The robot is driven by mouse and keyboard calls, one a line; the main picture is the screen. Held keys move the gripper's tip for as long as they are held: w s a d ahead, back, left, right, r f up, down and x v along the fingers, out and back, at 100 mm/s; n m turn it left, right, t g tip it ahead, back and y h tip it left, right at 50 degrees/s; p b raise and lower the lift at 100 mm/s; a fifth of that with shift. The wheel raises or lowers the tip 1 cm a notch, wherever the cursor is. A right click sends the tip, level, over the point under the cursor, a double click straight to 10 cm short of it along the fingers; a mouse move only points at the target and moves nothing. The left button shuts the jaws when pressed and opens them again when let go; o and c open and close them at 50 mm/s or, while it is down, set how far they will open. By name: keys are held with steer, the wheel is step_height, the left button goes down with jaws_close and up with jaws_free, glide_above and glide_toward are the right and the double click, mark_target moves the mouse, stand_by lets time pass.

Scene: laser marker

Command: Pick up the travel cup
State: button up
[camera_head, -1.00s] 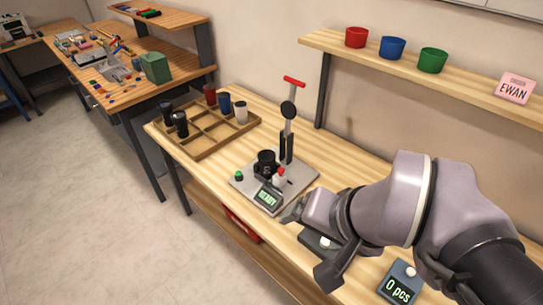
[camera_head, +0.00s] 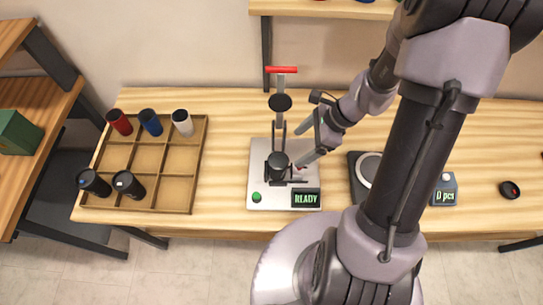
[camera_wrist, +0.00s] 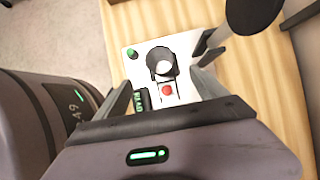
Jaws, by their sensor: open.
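A black cup-like piece (camera_head: 278,165) stands upright in the holder of the marker (camera_head: 262,195), which has a red-topped post and a READY display. I take it for the travel cup. In the wrist view, a dark round piece with a pale centre (camera_wrist: 161,64) sits on the marker plate, ahead of and between my fingers. My gripper (camera_head: 304,144) is open and empty just right of the marker's post and the black piece; its fingers also show in the wrist view (camera_wrist: 165,97). I cannot tell whether a finger touches the marker.
A wooden compartment tray (camera_head: 146,184) at left holds a red cup (camera_head: 119,122), a blue cup (camera_head: 151,122), a white cup (camera_head: 182,122) and two black cups (camera_head: 111,184). A scale (camera_head: 443,190) reading 0 pcs stands right.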

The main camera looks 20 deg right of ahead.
steer(key=b, duration=0.5)
glide_toward(278, 163)
steer(key=a+f, duration=0.1)
steer(key=a, duration=0.1)
steer(key=a+f, duration=0.2)
steer(key=a, duration=0.1)
steer(key=shift+s+a+f, duration=0.3)
steer(key=shift+s+f, duration=0.05)
steer(key=shift+s, duration=0.05)
steer(key=shift+r, duration=0.1)
steer(key=c, duration=0.9)
